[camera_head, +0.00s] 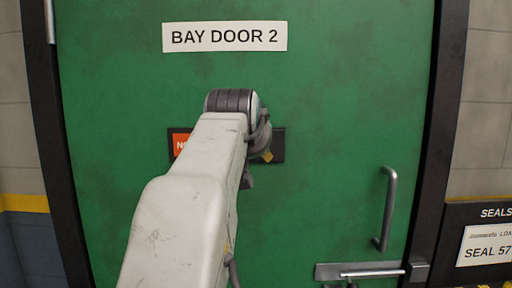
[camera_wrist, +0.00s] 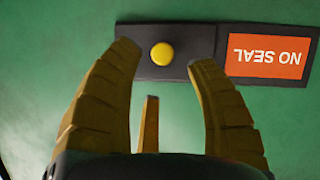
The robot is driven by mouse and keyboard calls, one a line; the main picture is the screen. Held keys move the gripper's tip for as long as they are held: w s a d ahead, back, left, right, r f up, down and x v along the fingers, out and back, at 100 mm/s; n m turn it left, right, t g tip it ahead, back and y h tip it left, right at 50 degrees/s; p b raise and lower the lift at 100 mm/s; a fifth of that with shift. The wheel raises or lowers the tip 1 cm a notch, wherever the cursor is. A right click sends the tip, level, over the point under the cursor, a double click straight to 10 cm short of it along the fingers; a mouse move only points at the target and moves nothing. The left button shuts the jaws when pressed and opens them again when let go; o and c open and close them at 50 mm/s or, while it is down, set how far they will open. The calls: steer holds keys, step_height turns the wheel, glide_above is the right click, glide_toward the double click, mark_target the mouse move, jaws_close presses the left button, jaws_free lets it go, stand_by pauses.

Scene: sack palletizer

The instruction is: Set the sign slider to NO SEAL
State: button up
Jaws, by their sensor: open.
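The sign slider is a dark bar (camera_wrist: 220,42) on the green door. Its orange NO SEAL panel (camera_wrist: 268,57) shows upside down at the right in the wrist view. A round yellow knob (camera_wrist: 162,54) stands on a dark plate left of that panel. My gripper (camera_wrist: 164,56) is open, with its yellow fingertips on either side of the knob; whether they touch it I cannot tell. In the head view my arm hides the slider's middle. Part of the orange panel (camera_head: 180,144) shows left of the arm, and the bar's dark end (camera_head: 279,145) shows right.
The green door (camera_head: 330,90) carries a BAY DOOR 2 sign (camera_head: 225,37) above the slider. A grey handle (camera_head: 387,208) and a latch bar (camera_head: 350,270) are at lower right. A seals board (camera_head: 486,246) hangs on the wall further right. The door around the slider is flat and clear.

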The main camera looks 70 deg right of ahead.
steer(key=v, duration=0.6)
steer(key=shift+a, duration=0.3)
steer(key=shift+s+r, duration=0.1)
stand_by(0.3)
